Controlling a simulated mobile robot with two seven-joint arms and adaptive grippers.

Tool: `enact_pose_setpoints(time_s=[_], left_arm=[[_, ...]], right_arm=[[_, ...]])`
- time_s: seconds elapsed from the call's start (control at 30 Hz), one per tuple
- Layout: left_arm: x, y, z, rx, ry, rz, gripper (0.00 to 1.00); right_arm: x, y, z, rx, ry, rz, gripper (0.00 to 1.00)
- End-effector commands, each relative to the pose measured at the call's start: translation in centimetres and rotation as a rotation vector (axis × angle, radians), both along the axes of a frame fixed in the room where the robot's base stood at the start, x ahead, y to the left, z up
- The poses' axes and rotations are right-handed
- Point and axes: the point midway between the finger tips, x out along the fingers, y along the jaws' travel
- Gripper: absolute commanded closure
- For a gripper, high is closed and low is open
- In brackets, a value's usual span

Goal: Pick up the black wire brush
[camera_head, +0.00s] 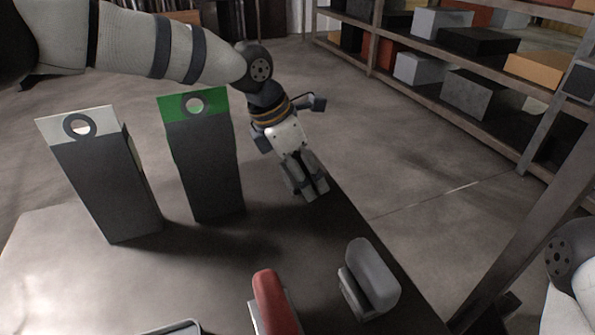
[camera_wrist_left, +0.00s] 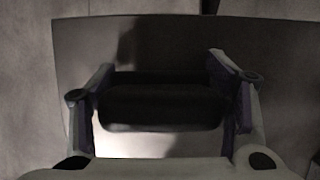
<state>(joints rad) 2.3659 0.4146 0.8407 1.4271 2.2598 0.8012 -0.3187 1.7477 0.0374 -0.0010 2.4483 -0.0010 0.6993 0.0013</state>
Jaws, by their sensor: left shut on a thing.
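My left gripper (camera_head: 308,180) hangs over the far right edge of the table, fingers pointing down. In the left wrist view, a black block-like thing (camera_wrist_left: 160,103), which looks like the black wire brush, sits between its two fingers, and the gripper (camera_wrist_left: 165,90) is shut on it. In the head view the fingers mostly hide the brush. Whether it touches the table I cannot tell. My right gripper is out of view; only part of my right arm shows at the right edge.
A red-handled brush (camera_head: 274,301) and a grey one (camera_head: 371,274) are at the table's (camera_head: 60,270) near side. Two tall dark bins stand left of the gripper, one white-topped (camera_head: 108,185), one green-topped (camera_head: 203,165). A shelf (camera_head: 450,98) with boxes stands beyond.

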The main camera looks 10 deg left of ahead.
Motion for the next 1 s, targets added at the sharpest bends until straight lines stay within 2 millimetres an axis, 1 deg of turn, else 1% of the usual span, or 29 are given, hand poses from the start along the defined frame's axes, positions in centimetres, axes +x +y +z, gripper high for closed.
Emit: enact_pose_setpoints(time_s=[0.13, 0.2, 0.27, 0.37, 0.47, 0.6, 0.7, 0.8, 0.9, 1.0], left_arm=[[0.0, 0.0, 0.0, 0.000, 0.001, 0.000, 0.62], [0.0, 0.0, 0.3, -0.001, 0.001, 0.001, 0.62], [0.0, 0.0, 0.9, -0.001, 0.002, 0.000, 0.62], [0.1, 0.0, 2.8, -0.003, -0.001, 0.001, 0.62], [-1.8, -0.6, 5.8, 0.000, -0.009, -0.005, 0.62], [-5.1, -1.7, 10.3, 0.000, -0.015, -0.004, 0.62], [-8.3, -2.7, 11.4, 0.001, -0.012, -0.005, 0.62], [-10.7, -3.4, 12.3, 0.001, -0.011, -0.006, 0.62], [-12.3, -4.0, 12.9, 0.001, -0.007, -0.004, 0.62], [-13.1, -4.2, 13.1, 0.001, -0.003, -0.002, 0.62]], right_arm=[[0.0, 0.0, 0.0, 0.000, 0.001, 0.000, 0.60], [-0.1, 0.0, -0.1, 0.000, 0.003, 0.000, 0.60], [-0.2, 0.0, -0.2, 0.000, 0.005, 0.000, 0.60], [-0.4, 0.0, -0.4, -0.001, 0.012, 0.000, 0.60], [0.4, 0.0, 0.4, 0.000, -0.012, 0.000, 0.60], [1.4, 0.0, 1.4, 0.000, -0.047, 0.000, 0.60], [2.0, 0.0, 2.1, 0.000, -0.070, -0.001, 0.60], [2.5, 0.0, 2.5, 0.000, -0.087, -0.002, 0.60], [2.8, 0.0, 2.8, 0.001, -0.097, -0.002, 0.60], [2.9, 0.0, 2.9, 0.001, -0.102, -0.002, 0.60]])
